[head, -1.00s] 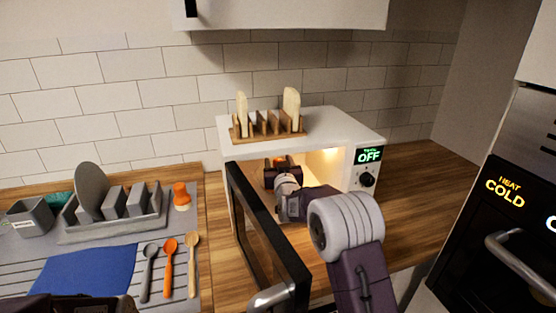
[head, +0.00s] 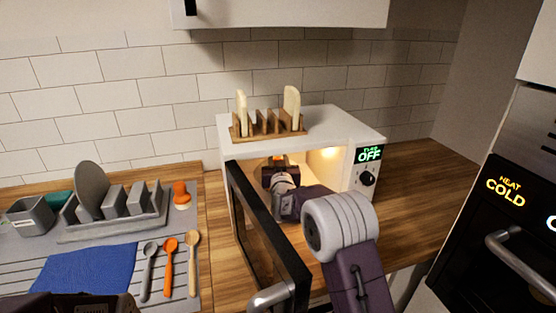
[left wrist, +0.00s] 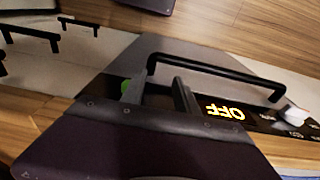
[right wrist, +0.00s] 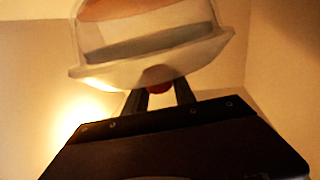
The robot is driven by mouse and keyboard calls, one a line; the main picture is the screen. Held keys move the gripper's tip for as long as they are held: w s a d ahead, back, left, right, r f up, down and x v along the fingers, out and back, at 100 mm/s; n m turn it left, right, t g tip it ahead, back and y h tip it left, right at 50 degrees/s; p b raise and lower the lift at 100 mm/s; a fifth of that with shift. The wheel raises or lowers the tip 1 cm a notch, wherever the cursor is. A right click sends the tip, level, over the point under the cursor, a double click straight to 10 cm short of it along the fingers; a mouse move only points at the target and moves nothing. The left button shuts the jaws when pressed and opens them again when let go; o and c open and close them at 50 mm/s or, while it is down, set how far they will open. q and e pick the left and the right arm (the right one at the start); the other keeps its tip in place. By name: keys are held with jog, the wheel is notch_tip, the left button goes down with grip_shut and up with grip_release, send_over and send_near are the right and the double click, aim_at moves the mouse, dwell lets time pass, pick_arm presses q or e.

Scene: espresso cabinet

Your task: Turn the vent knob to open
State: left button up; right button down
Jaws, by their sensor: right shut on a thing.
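In the right wrist view a small red knob (right wrist: 160,77) sits on the near side of a pale, see-through container (right wrist: 150,45) with a wide rim and orange contents. My right gripper (right wrist: 160,92) is shut on the red knob, a finger on each side of it. In the head view my right gripper (head: 279,166) is inside the open white microwave (head: 330,118), mostly hidden by its own wrist, with a bit of orange just beyond it. My left gripper (left wrist: 160,88) is open and empty, away from the container.
The microwave door (head: 262,240) hangs open left of my right arm. A toast rack (head: 268,126) with bread stands on top. The microwave display (head: 369,154) reads OFF, above a black dial (head: 367,179). Spoons and a dish rack (head: 115,220) are at left.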

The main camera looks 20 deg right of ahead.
dwell(0.8)
jog(key=c, duration=1)
grip_release()
jog(key=s, duration=0.3)
jog(key=s+a+b, duration=0.1)
jog(key=s, duration=0.5)
jog(key=shift+a, duration=0.3)
